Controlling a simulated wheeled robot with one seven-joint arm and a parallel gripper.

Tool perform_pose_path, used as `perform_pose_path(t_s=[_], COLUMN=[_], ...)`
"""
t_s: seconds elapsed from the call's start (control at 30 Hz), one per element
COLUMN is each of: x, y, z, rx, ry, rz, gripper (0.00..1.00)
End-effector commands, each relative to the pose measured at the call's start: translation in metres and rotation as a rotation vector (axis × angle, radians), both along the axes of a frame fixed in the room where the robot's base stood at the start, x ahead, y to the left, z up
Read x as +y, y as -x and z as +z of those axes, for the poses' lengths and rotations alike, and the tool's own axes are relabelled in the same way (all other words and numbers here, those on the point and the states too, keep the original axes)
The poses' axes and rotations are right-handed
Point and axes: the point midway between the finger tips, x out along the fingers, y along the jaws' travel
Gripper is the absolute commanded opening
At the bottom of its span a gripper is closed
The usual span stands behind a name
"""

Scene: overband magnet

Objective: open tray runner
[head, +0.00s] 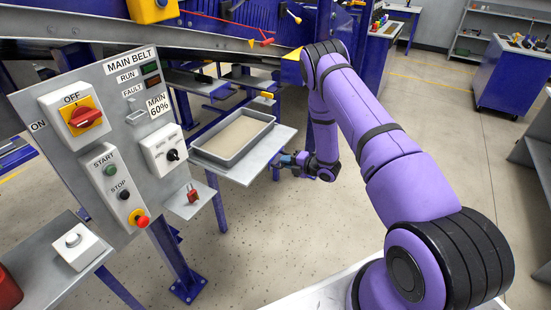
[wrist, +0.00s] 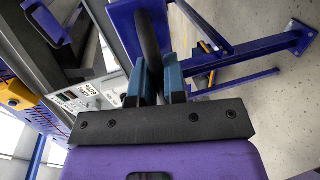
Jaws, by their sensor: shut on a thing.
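The tray runner (head: 262,158) is a flat grey shelf beside the control panel. A grey tray (head: 205,153) with a pale sandy bed sits on it. My gripper (head: 287,160) is at the right edge of the runner, reached from the right by my purple arm. In the wrist view, my gripper (wrist: 158,80) has its two blue fingers on either side of a dark curved bar (wrist: 150,35), which looks like the runner's handle. The fingers are shut on it.
The control panel (head: 75,115) stands at the left with a red switch (head: 85,117) and a stop button (head: 140,218). Blue frame legs stand near. Open floor lies at the right.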

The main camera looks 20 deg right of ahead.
Motion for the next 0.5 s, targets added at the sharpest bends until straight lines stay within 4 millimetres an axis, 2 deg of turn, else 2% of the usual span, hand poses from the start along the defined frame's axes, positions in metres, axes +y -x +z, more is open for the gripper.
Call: perform_pose_path(t_s=[0.2, 0.5], x=[-0.0086, -0.0098], y=[0.0111, 0.0124], z=[-0.0001, -0.0002], rx=[0.000, 0.000], ry=[0.002, 0.002], rz=[-0.001, -0.001], gripper=[0.00, 0.00])
